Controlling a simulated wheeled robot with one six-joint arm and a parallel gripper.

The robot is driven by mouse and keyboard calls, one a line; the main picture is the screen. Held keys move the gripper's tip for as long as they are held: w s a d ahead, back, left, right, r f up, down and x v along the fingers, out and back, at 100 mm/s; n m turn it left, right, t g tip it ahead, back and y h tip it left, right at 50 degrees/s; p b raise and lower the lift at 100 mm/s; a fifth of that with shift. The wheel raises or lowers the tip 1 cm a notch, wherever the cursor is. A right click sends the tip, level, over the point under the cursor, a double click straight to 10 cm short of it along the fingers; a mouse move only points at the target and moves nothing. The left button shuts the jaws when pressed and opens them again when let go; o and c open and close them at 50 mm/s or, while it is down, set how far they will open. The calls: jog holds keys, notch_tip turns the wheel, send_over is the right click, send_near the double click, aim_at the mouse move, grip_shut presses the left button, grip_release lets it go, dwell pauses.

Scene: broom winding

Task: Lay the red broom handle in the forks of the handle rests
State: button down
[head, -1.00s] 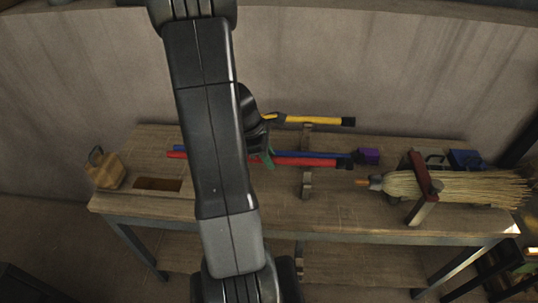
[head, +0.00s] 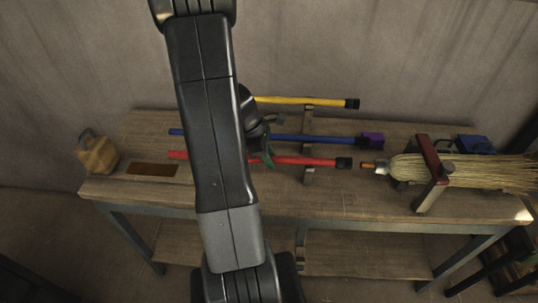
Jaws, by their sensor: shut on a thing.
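The red broom handle (head: 305,161), with a black right end, runs left to right along the front of the bench, partly hidden behind my arm. My gripper (head: 268,157) is shut on the red handle near its middle; the arm hides part of the grip. Any other rest is hidden by my arm.
A straw broom head (head: 450,170) sits under a red-topped clamp (head: 433,160) at right.

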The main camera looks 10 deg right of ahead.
dwell(0.4)
jog(key=c, duration=1)
grip_release()
jog(key=shift+c, duration=0.2)
jog(key=v, duration=1.3)
jog(key=shift+a+r, duration=0.2)
jog(key=shift+r, duration=0.15)
jog(key=x, duration=1.3)
jog(key=shift+d+f, duration=0.15)
jog(key=shift+f, duration=0.15)
jog(key=shift+r+p, duration=0.65)
jog(key=shift+r, duration=0.1)
